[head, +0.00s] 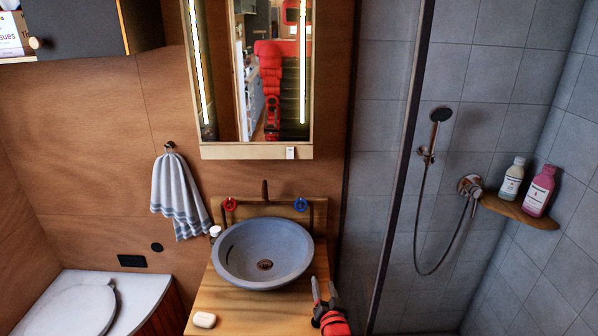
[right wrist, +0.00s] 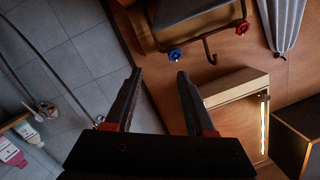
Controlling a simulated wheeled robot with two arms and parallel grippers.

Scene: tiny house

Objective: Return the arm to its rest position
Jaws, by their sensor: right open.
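My right gripper (head: 324,287) is at the bottom of the head view, just right of the round grey basin (head: 265,275), above the right part of the wooden counter (head: 245,318). Its two dark fingers are apart with nothing between them. In the right wrist view the fingertips (right wrist: 158,74) are also spread and empty, and the room appears upside down. I cannot tell whether the gripper touches the counter. My left gripper is not in view.
A soap bar (head: 204,320) lies front left on the counter. A tap with red (head: 230,204) and blue (head: 300,204) handles stands behind the basin. A mirror cabinet (head: 250,151) hangs above. A shower partition (head: 400,180) rises right of the counter. A towel (head: 180,195) hangs left.

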